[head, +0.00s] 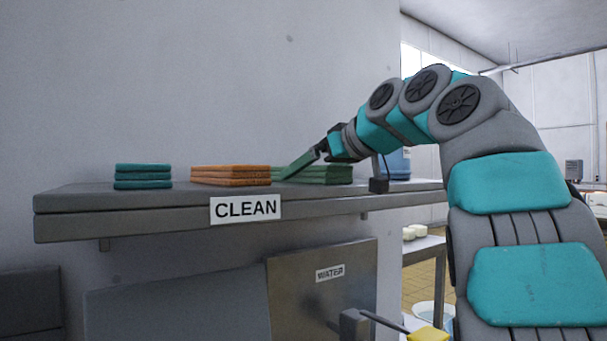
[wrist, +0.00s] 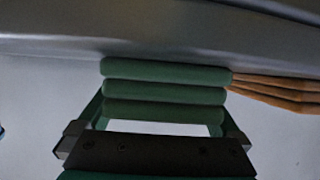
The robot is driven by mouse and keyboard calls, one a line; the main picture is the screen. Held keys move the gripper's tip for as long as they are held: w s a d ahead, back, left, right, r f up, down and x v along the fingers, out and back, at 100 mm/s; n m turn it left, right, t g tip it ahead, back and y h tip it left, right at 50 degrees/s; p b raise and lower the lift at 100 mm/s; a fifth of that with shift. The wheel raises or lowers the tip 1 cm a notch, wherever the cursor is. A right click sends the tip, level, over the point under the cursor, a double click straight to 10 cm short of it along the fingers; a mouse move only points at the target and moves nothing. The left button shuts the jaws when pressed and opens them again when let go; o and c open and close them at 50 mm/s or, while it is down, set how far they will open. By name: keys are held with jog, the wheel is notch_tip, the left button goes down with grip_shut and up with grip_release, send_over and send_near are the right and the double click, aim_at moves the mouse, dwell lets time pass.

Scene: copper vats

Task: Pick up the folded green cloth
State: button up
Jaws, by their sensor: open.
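The folded green cloth (head: 328,174) lies in a stack of several folds on the grey shelf, right of the orange cloths. My gripper (head: 294,170) reaches down to it from above right, and its green finger covers the stack's left part in the head view. In the wrist view, where the shelf appears at the top, the green cloth (wrist: 165,90) fills the space ahead of my gripper (wrist: 163,108). The fingers are open, one at each side of the cloth's near layers. I cannot tell whether they touch it.
The shelf (head: 150,207) carries a "CLEAN" sign (head: 245,208). Folded orange cloths (head: 230,175) sit close beside the green stack, also in the wrist view (wrist: 275,92). Folded teal cloths (head: 142,176) lie farther left. The wall (head: 220,80) stands directly behind. A "WATER" panel (head: 325,300) is below.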

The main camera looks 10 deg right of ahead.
jog(key=c, duration=1.3)
jog(key=shift+w+r, duration=0.1)
jog(key=shift+r, duration=0.05)
